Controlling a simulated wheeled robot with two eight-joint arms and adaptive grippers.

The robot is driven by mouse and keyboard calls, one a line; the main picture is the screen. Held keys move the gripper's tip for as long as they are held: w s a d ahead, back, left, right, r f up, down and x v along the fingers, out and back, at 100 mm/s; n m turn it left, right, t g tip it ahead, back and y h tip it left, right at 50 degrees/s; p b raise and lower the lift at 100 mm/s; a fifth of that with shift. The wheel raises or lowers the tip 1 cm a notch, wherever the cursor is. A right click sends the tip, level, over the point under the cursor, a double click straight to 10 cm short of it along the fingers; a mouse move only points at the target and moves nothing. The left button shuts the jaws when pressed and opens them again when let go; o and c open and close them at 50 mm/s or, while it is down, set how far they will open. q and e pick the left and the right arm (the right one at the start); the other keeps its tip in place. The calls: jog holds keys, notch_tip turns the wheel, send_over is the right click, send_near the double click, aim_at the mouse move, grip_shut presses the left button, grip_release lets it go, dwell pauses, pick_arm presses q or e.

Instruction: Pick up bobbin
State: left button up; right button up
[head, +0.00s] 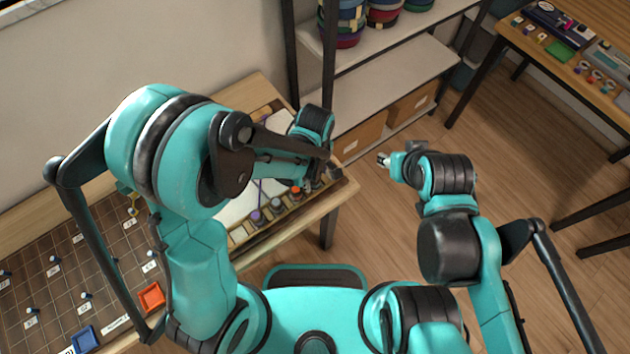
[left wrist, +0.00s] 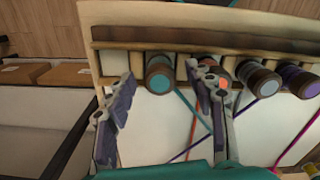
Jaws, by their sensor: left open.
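Several wound bobbins stand in a row along the front edge of the tray on the wooden table. In the left wrist view a teal bobbin (left wrist: 158,75) is at the left end. An orange bobbin (left wrist: 222,80), a pale blue bobbin (left wrist: 260,80) and a purple bobbin (left wrist: 300,82) follow to its right; one finger partly covers the orange one. My left gripper (left wrist: 163,88) is open, its fingers on either side of the teal bobbin in the picture; I cannot tell if they touch it. In the head view my left arm hides much of the tray. My right gripper (head: 384,160) hangs over the floor, too small to read.
A grid board (head: 95,255) with small pegs, an orange tray (head: 151,298) and a blue tray (head: 84,339) lie at the left. A shelf (head: 385,85) with cardboard boxes stands behind the table. Another table (head: 590,125) is at the upper right.

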pick_arm(q)
jog(key=shift+f, duration=0.9)
grip_shut()
jog(key=shift+r, duration=0.15)
jog(key=shift+r, duration=0.55)
notch_tip(320, 180, up, 3)
jog(key=shift+r+p, duration=0.1)
jog(key=shift+p, duration=0.75)
jog(key=s+d+r+p, duration=0.2)
jog(key=s+d+r, duration=0.4)
jog(key=s, duration=0.3)
jog(key=shift+s+d+r+p, duration=0.25)
jog(key=shift+d+p, duration=0.05)
jog(key=shift+p, duration=0.05)
